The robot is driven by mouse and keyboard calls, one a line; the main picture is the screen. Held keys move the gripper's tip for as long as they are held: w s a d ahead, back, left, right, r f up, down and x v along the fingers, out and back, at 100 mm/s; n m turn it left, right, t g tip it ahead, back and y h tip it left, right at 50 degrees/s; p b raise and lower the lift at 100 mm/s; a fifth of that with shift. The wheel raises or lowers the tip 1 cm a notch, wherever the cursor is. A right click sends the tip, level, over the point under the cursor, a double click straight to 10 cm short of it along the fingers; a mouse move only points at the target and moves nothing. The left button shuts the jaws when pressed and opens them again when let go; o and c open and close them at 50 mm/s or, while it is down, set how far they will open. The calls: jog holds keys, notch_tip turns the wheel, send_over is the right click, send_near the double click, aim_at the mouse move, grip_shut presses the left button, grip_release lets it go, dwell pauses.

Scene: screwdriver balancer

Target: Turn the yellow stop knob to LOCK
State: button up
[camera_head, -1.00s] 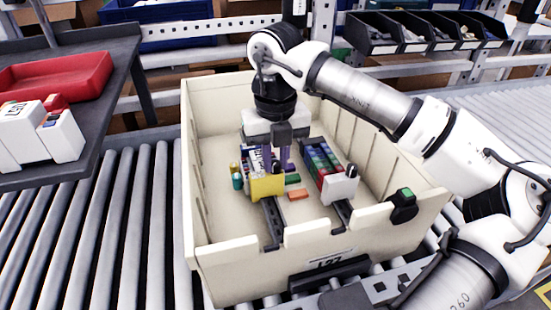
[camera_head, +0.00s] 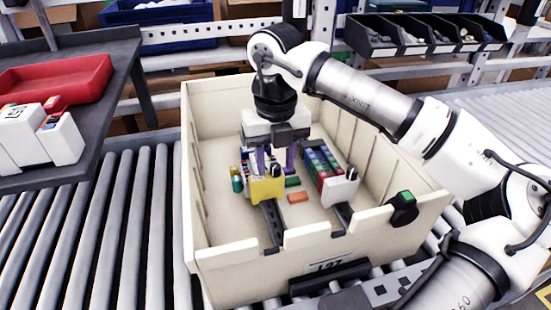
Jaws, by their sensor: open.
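The yellow stop (camera_head: 267,190) is a yellow block at the front end of the left dark rail, inside a cream bin (camera_head: 240,245). A small dark knob (camera_head: 276,171) shows at its upper right. Whether it stands at LOCK is too small to read. My gripper (camera_head: 276,167) points down into the bin, directly over and just behind the yellow stop. Its two purple fingers are spread, one to each side of the knob in this view. I cannot tell whether either finger touches it. Nothing is visibly held.
A white stop (camera_head: 340,190) with a dark knob ends the right rail, before a row of coloured blocks (camera_head: 322,163). An orange piece (camera_head: 298,197) lies between the rails. A green-and-black button box (camera_head: 403,207) sits on the bin's right front rim. Bin walls surround my gripper.

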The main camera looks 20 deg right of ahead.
aim_at(275, 166)
notch_tip(275, 166, up, 14)
jog(key=shift+f+p, duration=0.2)
jog(key=shift+p, duration=0.1)
dwell(0.3)
